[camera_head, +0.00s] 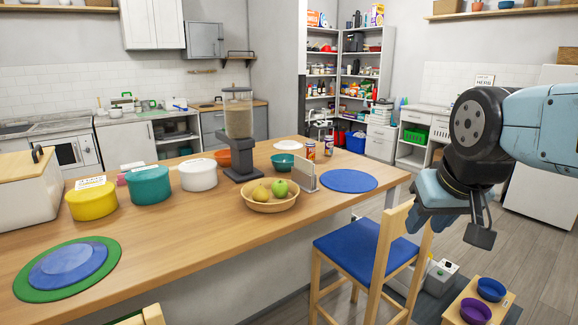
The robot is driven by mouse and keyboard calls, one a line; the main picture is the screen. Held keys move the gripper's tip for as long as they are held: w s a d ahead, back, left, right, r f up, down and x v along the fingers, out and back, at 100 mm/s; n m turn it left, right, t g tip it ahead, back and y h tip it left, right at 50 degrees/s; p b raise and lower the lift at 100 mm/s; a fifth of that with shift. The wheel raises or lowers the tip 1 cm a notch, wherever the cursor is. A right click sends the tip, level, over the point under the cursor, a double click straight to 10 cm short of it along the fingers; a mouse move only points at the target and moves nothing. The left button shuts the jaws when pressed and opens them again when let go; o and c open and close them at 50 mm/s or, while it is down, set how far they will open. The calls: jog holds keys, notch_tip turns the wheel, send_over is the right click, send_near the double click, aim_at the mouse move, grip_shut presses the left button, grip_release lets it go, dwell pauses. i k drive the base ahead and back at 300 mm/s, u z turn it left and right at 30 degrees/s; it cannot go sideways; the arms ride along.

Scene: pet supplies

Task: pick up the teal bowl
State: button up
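A small teal bowl (283,161) stands upright on the wooden counter, behind the fruit basket and right of the grey food dispenser. My gripper (450,224) is at the right, in front of the counter and above the floor, well apart from the bowl. It points downward near the blue-seated chair. I see nothing held in it, but its fingertips do not show clearly enough to tell their opening.
Around the bowl are the food dispenser (237,130), a fruit basket (268,205), a napkin holder (306,178), cans (328,146) and an orange bowl (222,157). A chair (352,248) stands by the counter.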

aim_at(284, 164)
jog(key=z, duration=0.4)
jog(key=i, duration=1.05)
jog(key=u, duration=0.45)
